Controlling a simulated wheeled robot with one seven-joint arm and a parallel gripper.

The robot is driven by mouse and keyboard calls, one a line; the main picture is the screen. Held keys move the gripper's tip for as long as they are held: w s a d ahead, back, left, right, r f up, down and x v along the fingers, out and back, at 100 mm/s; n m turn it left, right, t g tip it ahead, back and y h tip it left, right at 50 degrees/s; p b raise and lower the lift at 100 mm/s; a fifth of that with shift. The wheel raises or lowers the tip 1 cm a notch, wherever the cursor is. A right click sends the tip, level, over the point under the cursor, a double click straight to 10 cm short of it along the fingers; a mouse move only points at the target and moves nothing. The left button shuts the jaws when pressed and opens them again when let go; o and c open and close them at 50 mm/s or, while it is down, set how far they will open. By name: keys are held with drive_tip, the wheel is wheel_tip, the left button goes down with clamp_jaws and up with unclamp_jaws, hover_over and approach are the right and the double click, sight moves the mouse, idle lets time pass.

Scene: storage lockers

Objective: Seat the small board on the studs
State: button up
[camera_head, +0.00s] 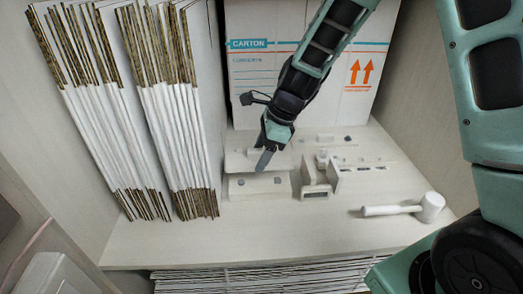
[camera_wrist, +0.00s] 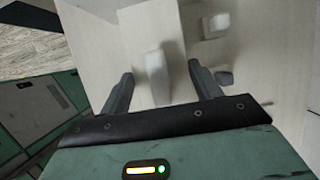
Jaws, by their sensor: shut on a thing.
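The small board (camera_head: 238,160) is a pale flat plate at the middle of the shelf in the head view. My gripper (camera_head: 264,158) comes down on it from above. In the wrist view my gripper (camera_wrist: 160,75) has a white upright block (camera_wrist: 157,72) between its fingers, standing on the pale board (camera_wrist: 118,62); the jaws are shut on this block. In front of and below the board is a pale base (camera_head: 258,190) with small dark studs (camera_head: 241,182). I cannot tell whether the board touches the studs.
A small pale bracket (camera_head: 316,182) stands close to the right of the base. A white mallet (camera_head: 430,208) lies at the right. The shelf front is clear.

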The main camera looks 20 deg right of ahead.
drive_tip(key=shift+f+b, duration=1.85)
drive_tip(key=shift+f, duration=1.1)
drive_tip(key=shift+f, duration=0.3)
drive_tip(key=o, duration=1.1)
drive_tip(key=shift+r, duration=0.15)
drive_tip(key=b+v, duration=0.3)
drive_tip(key=v, duration=1.4)
drive_tip(key=shift+d, duration=0.15)
drive_tip(key=shift+r, duration=0.1)
